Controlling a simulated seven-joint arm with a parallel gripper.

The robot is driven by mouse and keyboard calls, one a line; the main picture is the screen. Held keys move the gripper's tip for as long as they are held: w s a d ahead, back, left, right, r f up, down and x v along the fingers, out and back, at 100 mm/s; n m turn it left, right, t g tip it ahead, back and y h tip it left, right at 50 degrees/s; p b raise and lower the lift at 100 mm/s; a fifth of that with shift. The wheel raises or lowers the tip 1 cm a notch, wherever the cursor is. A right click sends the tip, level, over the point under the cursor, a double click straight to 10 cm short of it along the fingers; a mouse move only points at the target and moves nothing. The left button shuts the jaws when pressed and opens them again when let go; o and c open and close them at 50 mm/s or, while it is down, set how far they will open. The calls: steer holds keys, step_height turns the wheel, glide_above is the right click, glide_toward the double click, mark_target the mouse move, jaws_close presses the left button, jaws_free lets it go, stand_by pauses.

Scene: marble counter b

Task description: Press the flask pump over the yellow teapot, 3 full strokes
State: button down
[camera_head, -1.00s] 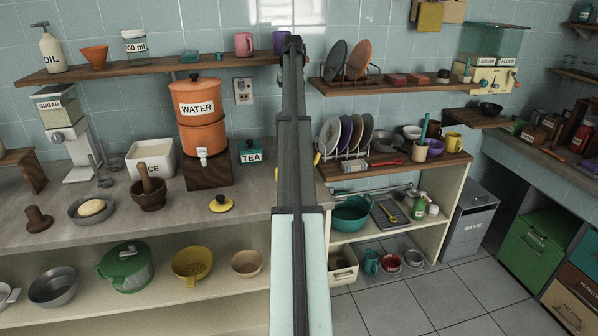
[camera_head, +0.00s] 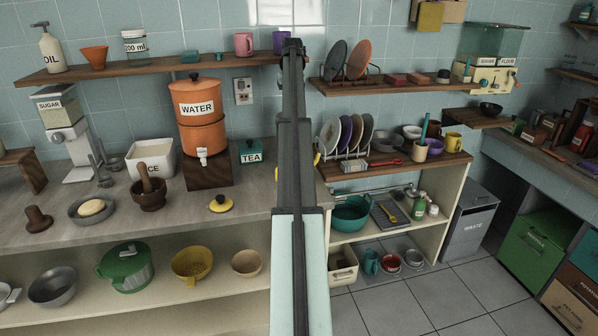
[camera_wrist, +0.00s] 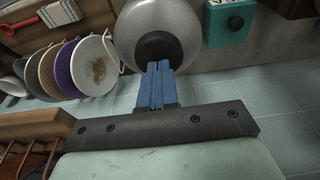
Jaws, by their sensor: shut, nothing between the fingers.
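In the wrist view a round silver flask (camera_wrist: 132,30) shows with a black pump top (camera_wrist: 158,46). My gripper (camera_wrist: 158,68) is shut and empty, its blue fingers together. Its fingertips overlap the edge of the black top; I cannot tell whether they touch it or how far down the pump is. In the head view my arm hides the flask and my fingers. Small yellow bits (camera_head: 317,158) show at the arm's edge, perhaps the yellow teapot, otherwise hidden. A yellow lid with a black knob (camera_head: 221,203) lies on the counter to the left.
The teal TEA box (camera_head: 250,152) and the orange WATER dispenser (camera_head: 203,133) stand left of my arm. A plate rack (camera_head: 346,148) is close on the right. A wooden shelf (camera_head: 160,66) runs above. The counter front around the lid is clear.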

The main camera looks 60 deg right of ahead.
steer(key=shift+f, duration=1.05)
steer(key=shift+r, duration=1.4)
